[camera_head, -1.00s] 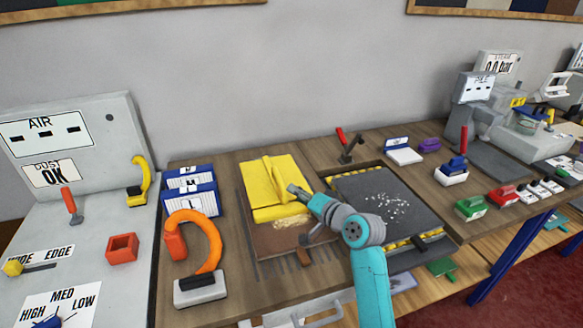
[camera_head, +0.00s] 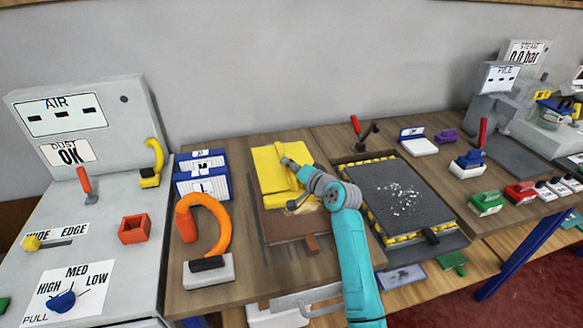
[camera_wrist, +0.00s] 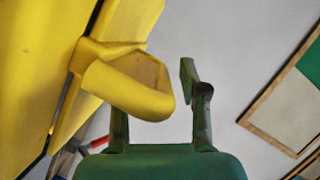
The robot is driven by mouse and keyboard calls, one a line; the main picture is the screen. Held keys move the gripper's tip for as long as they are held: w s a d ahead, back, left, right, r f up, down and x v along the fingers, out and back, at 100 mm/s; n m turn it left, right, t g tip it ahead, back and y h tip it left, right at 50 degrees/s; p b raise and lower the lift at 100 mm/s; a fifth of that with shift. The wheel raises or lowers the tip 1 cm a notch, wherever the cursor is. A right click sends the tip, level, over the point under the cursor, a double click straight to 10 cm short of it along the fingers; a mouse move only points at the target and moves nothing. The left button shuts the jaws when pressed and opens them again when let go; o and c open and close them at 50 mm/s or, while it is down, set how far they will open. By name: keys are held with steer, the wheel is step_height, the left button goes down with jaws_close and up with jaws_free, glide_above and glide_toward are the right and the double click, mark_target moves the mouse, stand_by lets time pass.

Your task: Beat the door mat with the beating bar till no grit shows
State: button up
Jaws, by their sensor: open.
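The door mat (camera_head: 398,192) is a dark grey slab with white grit scattered over its middle. It lies on a bed edged with yellow pieces (camera_head: 408,238). My gripper (camera_head: 286,160) is open at a yellow block with a raised handle (camera_head: 268,168), left of the mat. In the wrist view the yellow handle (camera_wrist: 125,92) stands in front of my gripper's dark green fingers (camera_wrist: 155,92) and hides part of the left one; I cannot tell whether they touch it. I cannot tell for sure which thing is the beating bar. My arm hides part of the bench between block and mat.
A red-handled lever (camera_head: 356,126) stands behind the mat. An orange hook-shaped tool (camera_head: 212,225) and blue-and-white boxes (camera_head: 202,175) are on the left. A grey AIR panel (camera_head: 62,115) stands far left. Green (camera_head: 486,203) and red blocks (camera_head: 519,193) lie right of the mat.

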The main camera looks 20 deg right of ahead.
jaws_close()
stand_by(0.3)
